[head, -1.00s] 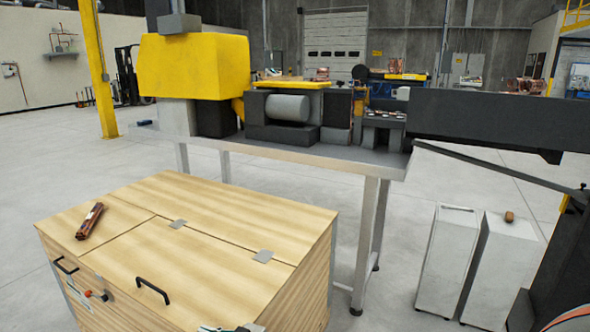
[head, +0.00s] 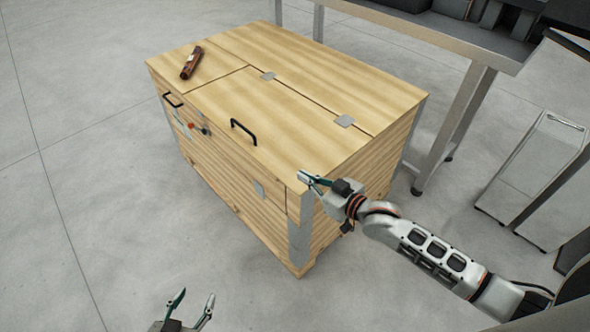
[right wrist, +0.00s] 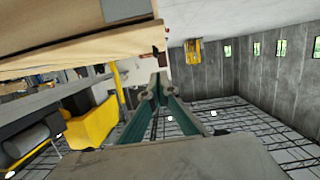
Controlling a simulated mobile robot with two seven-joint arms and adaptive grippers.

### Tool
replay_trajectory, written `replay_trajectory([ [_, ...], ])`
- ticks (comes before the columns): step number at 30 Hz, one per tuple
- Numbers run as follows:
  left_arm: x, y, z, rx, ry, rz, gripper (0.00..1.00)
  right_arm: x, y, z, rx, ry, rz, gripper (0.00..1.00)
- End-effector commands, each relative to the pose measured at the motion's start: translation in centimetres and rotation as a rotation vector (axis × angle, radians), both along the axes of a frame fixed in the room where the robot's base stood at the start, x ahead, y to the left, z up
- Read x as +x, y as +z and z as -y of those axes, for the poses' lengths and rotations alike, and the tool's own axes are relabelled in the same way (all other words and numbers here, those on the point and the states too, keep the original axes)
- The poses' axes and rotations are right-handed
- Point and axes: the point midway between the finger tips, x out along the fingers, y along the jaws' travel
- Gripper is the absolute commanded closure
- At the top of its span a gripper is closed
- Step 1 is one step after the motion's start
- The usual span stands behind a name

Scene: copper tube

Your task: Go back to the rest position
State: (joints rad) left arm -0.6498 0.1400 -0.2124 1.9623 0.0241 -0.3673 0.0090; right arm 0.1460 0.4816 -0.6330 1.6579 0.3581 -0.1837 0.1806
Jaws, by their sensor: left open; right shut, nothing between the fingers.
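My right gripper (head: 312,180) is shut and empty, at the near right corner of the wooden crate (head: 300,95) in the head view. Whether it touches the crate I cannot tell. Its closed fingers also show in the right wrist view (right wrist: 158,95), with a wooden edge above them. My left gripper (head: 190,306) is open and empty at the bottom of the head view, over the floor in front of the crate. A dark reddish-brown bundle, like copper tube (head: 191,62), lies on the far left of the crate top, away from both grippers.
The crate lid has a black handle (head: 243,131) and metal hinges (head: 344,121). A metal workbench (head: 440,32) stands behind the crate. A pale bin (head: 532,165) stands on the right. The floor (head: 70,190) left of the crate is clear.

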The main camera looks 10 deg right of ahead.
Motion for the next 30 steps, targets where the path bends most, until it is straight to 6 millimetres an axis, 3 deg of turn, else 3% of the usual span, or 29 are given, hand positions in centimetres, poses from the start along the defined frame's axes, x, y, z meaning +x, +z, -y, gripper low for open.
replay_trajectory([
  [9, -0.1, -0.2, 0.0, 0.001, 0.000, -0.005, 0.52, -1.4, 0.4, 0.8, 0.000, 0.000, 0.000, 1.00],
  [14, 0.0, -0.1, 0.0, 0.001, 0.000, -0.003, 0.52, -3.4, -1.1, 0.3, 0.001, -0.013, -0.021, 1.00],
  [20, 0.1, 0.2, 0.0, 0.000, 0.001, 0.002, 0.52, -10.0, -5.4, 0.4, -0.030, -0.087, -0.091, 1.00],
  [27, 0.2, 0.3, 0.0, -0.001, 0.000, 0.004, 0.52, -18.9, -10.3, 3.7, -0.134, -0.212, -0.203, 1.00],
  [30, 0.2, 0.3, 0.0, -0.001, 0.000, 0.004, 0.52, -21.8, -11.6, 5.3, -0.180, -0.250, -0.245, 1.00],
])
